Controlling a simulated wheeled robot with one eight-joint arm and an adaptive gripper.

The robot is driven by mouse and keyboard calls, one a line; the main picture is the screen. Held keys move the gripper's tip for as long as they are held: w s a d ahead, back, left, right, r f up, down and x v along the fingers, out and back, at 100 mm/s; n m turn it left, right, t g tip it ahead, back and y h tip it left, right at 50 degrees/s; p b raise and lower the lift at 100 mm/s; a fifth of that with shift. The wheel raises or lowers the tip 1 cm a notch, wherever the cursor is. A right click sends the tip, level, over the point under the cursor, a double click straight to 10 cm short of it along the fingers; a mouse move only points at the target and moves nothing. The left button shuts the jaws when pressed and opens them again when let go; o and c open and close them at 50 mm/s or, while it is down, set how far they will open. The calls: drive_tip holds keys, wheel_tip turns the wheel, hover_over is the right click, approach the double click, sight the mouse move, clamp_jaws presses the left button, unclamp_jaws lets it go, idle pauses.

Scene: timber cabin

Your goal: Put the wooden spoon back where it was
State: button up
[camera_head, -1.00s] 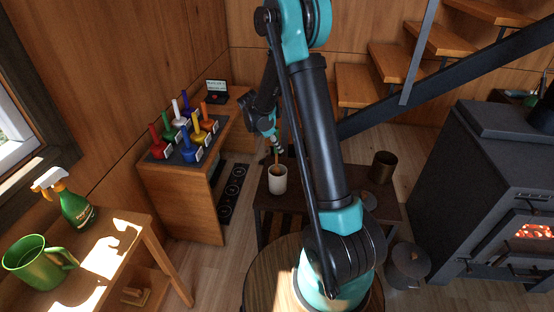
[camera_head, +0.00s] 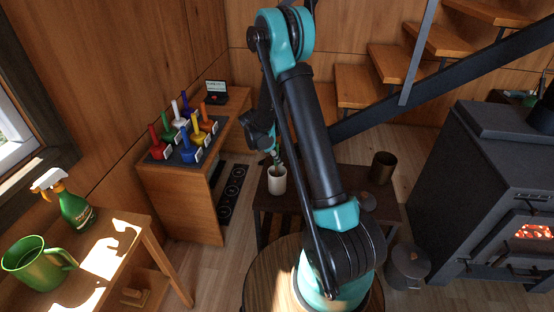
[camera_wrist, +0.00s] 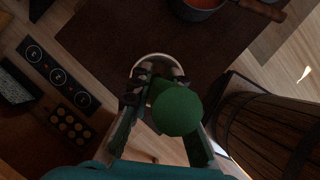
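A white crock (camera_head: 276,181) stands on the low dark table (camera_head: 338,184). My gripper (camera_head: 277,163) is just above its mouth, pointing down. In the wrist view, the crock's pale rim (camera_wrist: 152,57) shows beyond my fingertips (camera_wrist: 159,82). A round green knob (camera_wrist: 177,110) on a green stem stands between my fingers, close to the camera.
A brown canister (camera_head: 382,167) and a small pot (camera_wrist: 203,5) stand on the same table. A wooden barrel (camera_wrist: 264,135) is close by in the wrist view. A black stove (camera_head: 490,190) is at right, a cabinet with coloured-handled tools (camera_head: 183,136) at left.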

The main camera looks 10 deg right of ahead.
drive_tip(key=o, duration=0.4)
drive_tip(key=shift+r, duration=0.15)
drive_tip(key=v, duration=1.2)
drive_tip(key=s+d+r+m+t+y, duration=0.1)
drive_tip(key=s+d+r+m, duration=0.2)
drive_tip(key=s+m, duration=0.3)
drive_tip(key=s+d+r+m+y, duration=0.2)
drive_tip(key=s+d+m, duration=0.25)
drive_tip(key=s, duration=0.45)
drive_tip(key=shift+s+d+f+m+t+y, duration=0.15)
drive_tip(key=shift+s+f+m+t+y, duration=0.2)
drive_tip(key=shift+s+m, duration=1.75)
drive_tip(key=shift+s+d+f+m+t+y, duration=0.15)
drive_tip(key=shift+s+f+m+t+y, duration=0.2)
drive_tip(key=shift+s+m, duration=1.7)
drive_tip(key=shift+s+d+f+m+t+y, duration=0.3)
drive_tip(key=shift+s+m, duration=0.9)
drive_tip(key=shift+s, duration=1.7)
drive_tip(key=shift+a+f, duration=0.1)
